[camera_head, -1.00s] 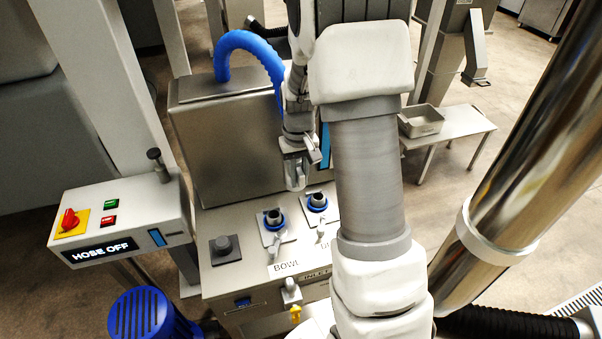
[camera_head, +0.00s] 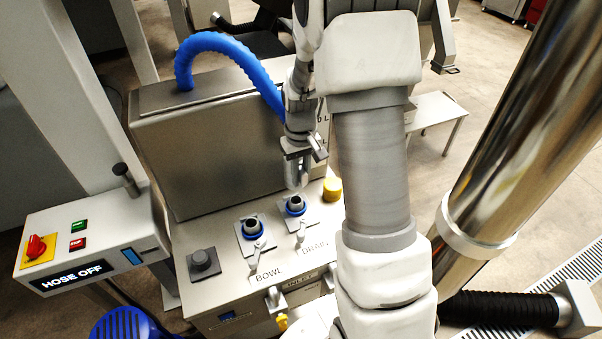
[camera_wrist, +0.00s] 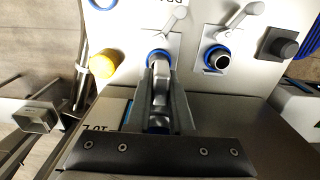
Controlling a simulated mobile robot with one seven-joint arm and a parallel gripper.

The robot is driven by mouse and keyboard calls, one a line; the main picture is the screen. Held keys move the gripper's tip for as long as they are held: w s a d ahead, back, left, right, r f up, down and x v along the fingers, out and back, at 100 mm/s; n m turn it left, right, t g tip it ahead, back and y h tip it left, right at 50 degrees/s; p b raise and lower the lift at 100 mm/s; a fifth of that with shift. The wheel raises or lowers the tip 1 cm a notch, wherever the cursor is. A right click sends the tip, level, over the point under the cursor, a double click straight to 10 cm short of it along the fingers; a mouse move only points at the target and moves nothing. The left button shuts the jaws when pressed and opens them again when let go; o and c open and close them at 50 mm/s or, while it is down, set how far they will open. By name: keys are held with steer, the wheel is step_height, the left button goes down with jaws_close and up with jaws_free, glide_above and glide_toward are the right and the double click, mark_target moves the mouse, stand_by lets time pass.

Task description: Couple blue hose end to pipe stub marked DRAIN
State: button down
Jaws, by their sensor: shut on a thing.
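The blue hose (camera_head: 232,47) rises from the top of the steel cabinet and arcs down behind my wrist. My gripper (camera_head: 297,183) is shut on the hose end, a grey piece (camera_wrist: 160,82) between the fingers in the wrist view. The DRAIN stub (camera_head: 295,204), a grey pipe with a blue ring, stands behind its printed label. My gripper is right above or at this stub, which also shows just past the fingertips in the wrist view (camera_wrist: 158,54). I cannot tell whether the hose end touches it. The fingers and arm hide much of the hose end.
The BOWL stub (camera_head: 253,228) with its blue ring stands left of DRAIN. Each stub has a lever beside it. A yellow cap (camera_head: 332,189) sits right of DRAIN. A dark knob (camera_head: 202,263) is at the left. A control box (camera_head: 90,240) reads HOSE OFF.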

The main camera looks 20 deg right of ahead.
step_height(320, 180, down, 6)
steer(key=b, duration=0.4)
steer(key=shift+f, duration=0.2)
steer(key=shift+f+b, duration=0.35)
steer(key=shift+b, duration=0.1)
stand_by(0.8)
steer(key=shift+f+b, duration=0.3)
steer(key=shift+f, duration=0.1)
steer(key=shift+f, duration=0.3)
steer(key=shift+f+b, duration=0.5)
steer(key=shift+b, duration=0.15)
steer(key=shift+f, duration=0.25)
stand_by(0.4)
steer(key=c, duration=0.7)
jaws_free()
